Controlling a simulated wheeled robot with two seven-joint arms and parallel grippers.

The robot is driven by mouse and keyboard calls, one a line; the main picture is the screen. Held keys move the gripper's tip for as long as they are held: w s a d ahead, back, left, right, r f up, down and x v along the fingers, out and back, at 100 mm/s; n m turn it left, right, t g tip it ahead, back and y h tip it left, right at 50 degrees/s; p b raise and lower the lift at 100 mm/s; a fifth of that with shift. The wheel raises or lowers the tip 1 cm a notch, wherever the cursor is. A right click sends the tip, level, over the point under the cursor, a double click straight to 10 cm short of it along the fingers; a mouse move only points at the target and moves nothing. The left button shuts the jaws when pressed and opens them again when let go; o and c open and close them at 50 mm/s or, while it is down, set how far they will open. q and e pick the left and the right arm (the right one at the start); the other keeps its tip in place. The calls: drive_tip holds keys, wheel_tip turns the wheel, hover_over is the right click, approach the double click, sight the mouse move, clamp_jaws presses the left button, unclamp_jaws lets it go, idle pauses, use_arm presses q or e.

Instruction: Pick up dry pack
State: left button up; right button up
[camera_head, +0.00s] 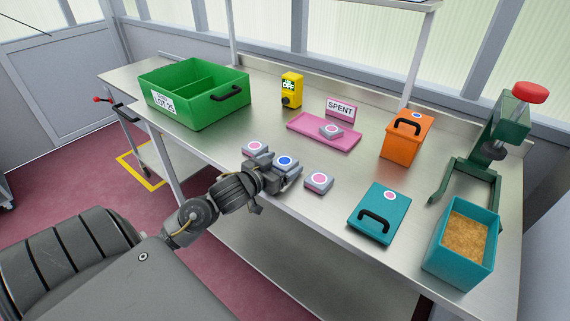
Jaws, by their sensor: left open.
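A small grey pack with a blue dot (287,162) lies near the front edge of the metal bench. My left gripper (272,174) is at its near left side, with its jaws open. I cannot tell whether the fingers touch the pack, since they overlap it in the view. A grey pack with a pink dot (255,149) sits just left of it, and another pink-dotted pack (319,181) sits to its right. A third pink-dotted pack (331,131) lies in the pink tray (307,130) marked SPENT. My right gripper is not in view.
A green divided crate (205,113) stands at the left, with a yellow device (291,91) right of it. An orange handled box (403,143), a teal lid (376,211), a teal bin of grain (460,263) and a green press (492,150) are at the right.

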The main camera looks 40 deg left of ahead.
sight(281, 164)
use_arm(q)
drive_tip(key=c, duration=1.1)
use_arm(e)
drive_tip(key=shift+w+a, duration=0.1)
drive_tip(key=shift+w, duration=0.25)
